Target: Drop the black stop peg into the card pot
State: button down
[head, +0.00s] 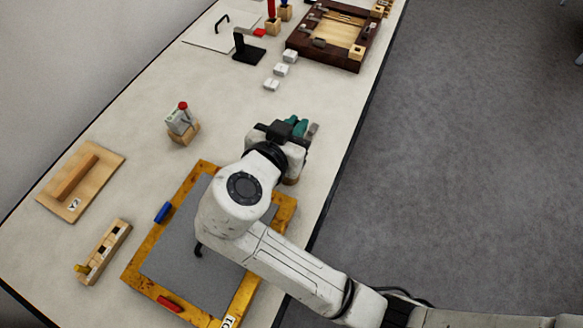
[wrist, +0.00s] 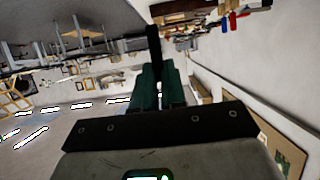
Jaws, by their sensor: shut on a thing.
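My gripper (head: 303,126) reaches out over the table's right half in the head view. In the wrist view its green fingers (wrist: 158,85) are shut on a black upright piece, the black stop peg (wrist: 153,43), which sticks out past the fingertips. The peg cannot be made out in the head view. A small brown thing (head: 292,181) shows just under my wrist; it may be the card pot, but most of it is hidden and I cannot tell.
A yellow frame with a grey panel (head: 183,255) lies under my arm. A wooden block with a red-topped lever (head: 182,125) stands left of my gripper. Small white blocks (head: 271,84), a black stand (head: 247,48) and a dark wooden tray (head: 292,41) lie beyond. The table's right edge is close.

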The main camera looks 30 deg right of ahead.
notch_tip(320, 180, down, 3)
jog(key=shift+f+b, duration=0.2)
jog(key=shift+b, duration=0.5)
jog(key=c, duration=1.1)
grip_release()
jog(key=shift+a, duration=0.1)
jog(key=b+v, duration=0.2)
jog(key=v, duration=0.8)
jog(key=shift+s+a+r, duration=0.2)
jog(key=shift+a+r, duration=0.05)
